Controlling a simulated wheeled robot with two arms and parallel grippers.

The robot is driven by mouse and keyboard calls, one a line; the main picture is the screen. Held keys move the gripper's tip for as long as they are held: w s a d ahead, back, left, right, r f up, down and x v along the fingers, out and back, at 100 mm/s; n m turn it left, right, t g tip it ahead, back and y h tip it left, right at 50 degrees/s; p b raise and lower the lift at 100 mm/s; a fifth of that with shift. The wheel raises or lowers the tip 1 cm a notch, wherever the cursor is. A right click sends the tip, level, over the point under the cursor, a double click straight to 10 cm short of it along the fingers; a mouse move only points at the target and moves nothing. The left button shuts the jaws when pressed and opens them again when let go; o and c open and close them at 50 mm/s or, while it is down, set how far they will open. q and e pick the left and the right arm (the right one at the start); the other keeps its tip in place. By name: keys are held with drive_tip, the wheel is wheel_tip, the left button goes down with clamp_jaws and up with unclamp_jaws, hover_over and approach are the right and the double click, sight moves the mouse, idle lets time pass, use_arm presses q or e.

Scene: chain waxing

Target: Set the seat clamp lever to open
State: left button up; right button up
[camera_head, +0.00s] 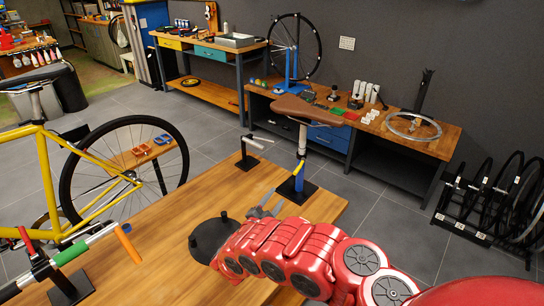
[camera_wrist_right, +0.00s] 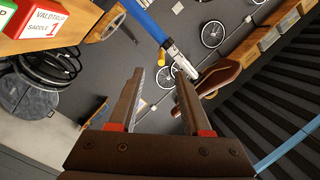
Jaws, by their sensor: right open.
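A brown saddle (camera_head: 304,111) sits on a silver seatpost (camera_head: 302,142) that rises from a short blue tube on a black stand (camera_head: 297,192) at the table's far right corner. A yellow lever (camera_head: 298,169) shows at the clamp, just below the post. In the right wrist view, the blue tube (camera_wrist_right: 146,20), the yellow lever (camera_wrist_right: 176,77) and the saddle (camera_wrist_right: 216,75) lie beyond the fingertips. My right gripper (camera_head: 264,203) is open and empty, left of the stand and apart from it; it also shows in the wrist view (camera_wrist_right: 159,72). The lever's exact angle is unclear. My left gripper is out of view.
The wooden table (camera_head: 165,225) holds a black round base (camera_head: 207,238), another small stand (camera_head: 247,160) and a handlebar stand (camera_head: 70,285) at the left. A yellow bike (camera_head: 60,165) stands beyond the left edge. Bare tabletop lies in the middle.

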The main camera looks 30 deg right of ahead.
drive_tip(key=d+r, duration=0.2)
drive_tip(key=b, duration=0.3)
approach(300, 166)
drive_tip(key=x, duration=0.6)
drive_tip(key=f+x, duration=0.1)
drive_tip(key=x, duration=0.2)
drive_tip(key=shift+w+a+f, duration=0.1)
drive_tip(key=shift+w+a, duration=0.05)
drive_tip(key=shift+x, duration=0.95)
drive_tip(key=shift+r, duration=0.2)
clamp_jaws()
